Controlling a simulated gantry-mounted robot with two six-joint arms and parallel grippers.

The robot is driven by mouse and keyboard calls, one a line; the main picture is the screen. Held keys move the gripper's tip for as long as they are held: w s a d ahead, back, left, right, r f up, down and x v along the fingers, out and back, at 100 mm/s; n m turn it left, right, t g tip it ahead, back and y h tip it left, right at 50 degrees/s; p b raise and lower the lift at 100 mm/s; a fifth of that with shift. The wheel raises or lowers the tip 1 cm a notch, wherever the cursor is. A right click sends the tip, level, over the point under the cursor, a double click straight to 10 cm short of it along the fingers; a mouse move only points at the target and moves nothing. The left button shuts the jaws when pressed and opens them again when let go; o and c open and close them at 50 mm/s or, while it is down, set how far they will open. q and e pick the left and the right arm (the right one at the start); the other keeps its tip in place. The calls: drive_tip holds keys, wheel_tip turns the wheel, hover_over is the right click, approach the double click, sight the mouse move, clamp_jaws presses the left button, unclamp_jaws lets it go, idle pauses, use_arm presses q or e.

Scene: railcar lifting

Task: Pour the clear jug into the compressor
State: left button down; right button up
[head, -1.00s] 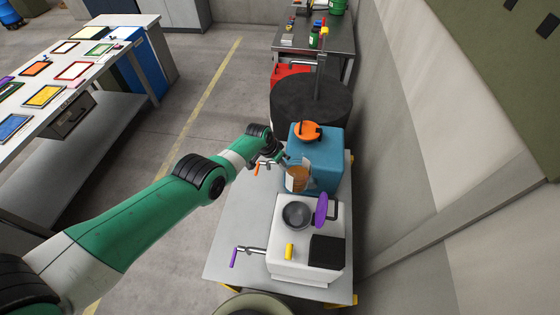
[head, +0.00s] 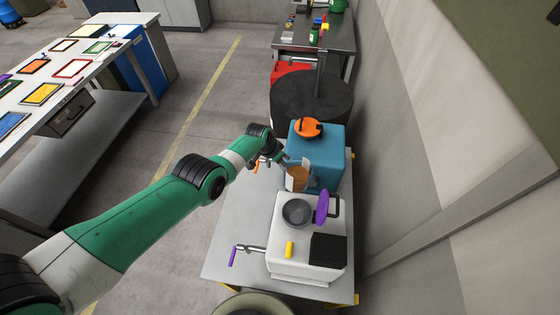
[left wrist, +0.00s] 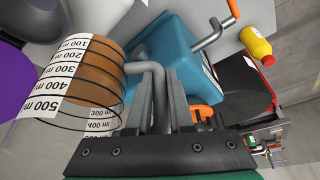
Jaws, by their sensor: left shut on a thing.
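My left gripper (head: 279,156) is shut on the handle of the clear jug (head: 297,181), which holds brown liquid. In the left wrist view the fingers (left wrist: 160,100) clasp the grey handle, and the jug (left wrist: 85,80) shows black graduation rings and a white scale. The jug appears tilted in that view. It is just in front of a blue machine (head: 329,160) with an orange cap (head: 308,127). A white machine (head: 290,262) with a round grey opening (head: 297,212) and a raised purple lid (head: 322,207) stands nearer. I cannot tell which machine is the compressor. My right gripper is not in view.
Both machines stand on a grey table (head: 232,220) beside the wall. A purple-handled crank (head: 233,256) sticks out left of the white machine. A black drum (head: 310,97) stands behind the blue one. A table of coloured frames (head: 60,71) is at the far left.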

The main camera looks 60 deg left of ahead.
use_arm(q)
drive_tip(key=shift+r+p, duration=0.1)
drive_tip(key=shift+p, duration=0.3)
drive_tip(key=shift+d+r+y+p, duration=0.1)
drive_tip(key=shift+r+y+p, duration=0.3)
drive_tip(key=shift+p, duration=0.6)
drive_tip(key=shift+s+d+r+t+y+p, duration=0.1)
drive_tip(key=shift+s+r+t+y+p, duration=0.05)
drive_tip(key=shift+r+t+y+p, duration=0.4)
drive_tip(key=shift+d+r, duration=0.1)
drive_tip(key=shift+r, duration=0.15)
drive_tip(key=shift+r+t+y, duration=0.25)
drive_tip(key=shift+t+y, duration=0.1)
drive_tip(key=shift+s+r+m, duration=0.1)
drive_tip(key=shift+m, duration=0.2)
drive_tip(key=shift+s+d+r+t+y+p, duration=0.15)
drive_tip(key=shift+d+r+t+y+p, duration=0.2)
drive_tip(key=shift+r+y+p, duration=0.3)
drive_tip(key=shift+s+d+r+t+p, duration=0.1)
drive_tip(key=shift+d+r+t+p, duration=0.1)
drive_tip(key=shift+t+p, duration=0.1)
